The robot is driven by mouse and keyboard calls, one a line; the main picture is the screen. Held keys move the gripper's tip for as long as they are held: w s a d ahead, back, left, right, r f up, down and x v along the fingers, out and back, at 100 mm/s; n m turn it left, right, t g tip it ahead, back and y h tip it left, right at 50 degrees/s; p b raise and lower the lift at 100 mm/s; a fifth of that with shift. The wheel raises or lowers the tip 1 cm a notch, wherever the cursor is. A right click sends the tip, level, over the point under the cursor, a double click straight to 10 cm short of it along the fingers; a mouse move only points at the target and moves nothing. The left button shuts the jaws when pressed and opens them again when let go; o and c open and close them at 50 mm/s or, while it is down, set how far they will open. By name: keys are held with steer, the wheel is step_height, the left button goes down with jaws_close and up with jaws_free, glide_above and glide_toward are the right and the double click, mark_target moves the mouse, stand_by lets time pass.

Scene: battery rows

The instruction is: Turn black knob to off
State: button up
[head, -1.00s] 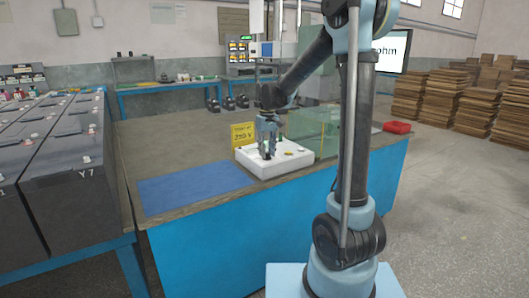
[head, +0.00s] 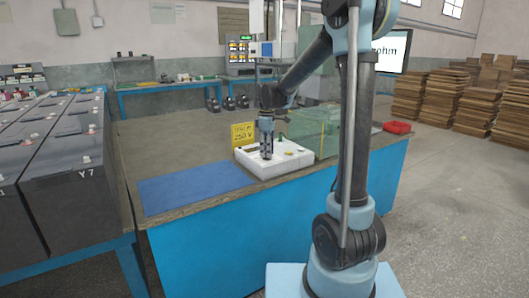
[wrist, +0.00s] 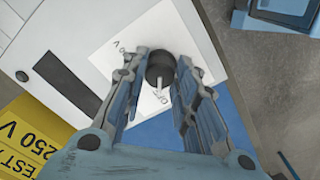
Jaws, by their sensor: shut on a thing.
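The black knob (wrist: 161,67) sits on a white label sheet (wrist: 120,45) on top of the white instrument box (wrist: 92,25). Its white pointer points down in the wrist view, toward the printed OFF mark (wrist: 161,97); I cannot tell whether it lines up exactly. My gripper (wrist: 166,65) has one finger on each side of the knob and is shut on it. In the head view my gripper (head: 266,155) points straight down onto the instrument box (head: 285,166), and the knob is hidden by the fingers.
A yellow 250 V sign (head: 243,134) stands just behind the box. A clear greenish case (head: 314,132) is close to its right. A blue mat (head: 190,187) lies on the bench at left, and a red tray (head: 397,127) is at far right.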

steer(key=shift+s+n, duration=0.1)
steer(key=shift+n, duration=0.6)
steer(key=o, duration=1.1)
steer(key=shift+r, duration=0.2)
step_height(320, 180, up, 12)
steer(key=shift+f, duration=0.25)
